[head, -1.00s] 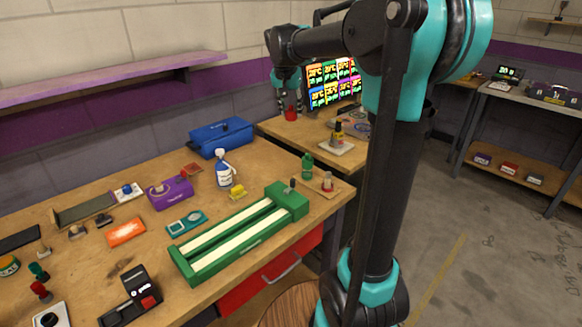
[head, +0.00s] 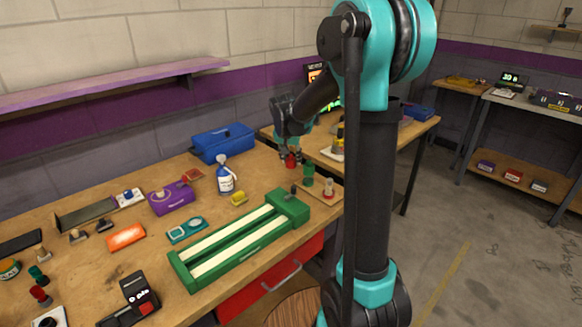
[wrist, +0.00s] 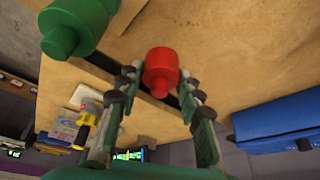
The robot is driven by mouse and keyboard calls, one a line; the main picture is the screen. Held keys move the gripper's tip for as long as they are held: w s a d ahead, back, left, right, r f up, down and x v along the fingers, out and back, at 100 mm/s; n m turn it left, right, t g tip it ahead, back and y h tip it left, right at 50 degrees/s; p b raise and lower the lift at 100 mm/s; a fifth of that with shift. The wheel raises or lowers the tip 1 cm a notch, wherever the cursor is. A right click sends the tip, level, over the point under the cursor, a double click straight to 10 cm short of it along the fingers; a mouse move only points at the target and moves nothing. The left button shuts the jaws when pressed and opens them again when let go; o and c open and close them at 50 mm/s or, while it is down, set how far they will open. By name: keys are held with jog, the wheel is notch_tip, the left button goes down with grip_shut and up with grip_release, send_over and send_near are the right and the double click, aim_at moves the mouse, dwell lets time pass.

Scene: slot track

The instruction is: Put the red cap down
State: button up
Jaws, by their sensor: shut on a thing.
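My gripper (head: 290,154) is shut on the red cap (head: 291,160) over the far right corner of the near workbench (head: 262,172). In the wrist view the red cap (wrist: 160,66) sits between the two fingertips (wrist: 158,84), with bare wood behind it. I cannot tell how high it is above the bench top.
A small board with a pale and red piece (head: 328,190) lies near the bench's right edge. Bare wood lies between the toolbox and the gripper.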

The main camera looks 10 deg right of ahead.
aim_at(290, 161)
jog(key=shift+f, duration=1.8)
jog(key=shift+f, duration=0.15)
jog(key=o, duration=0.7)
jog(key=shift+o, duration=0.2)
jog(key=v, duration=1.2)
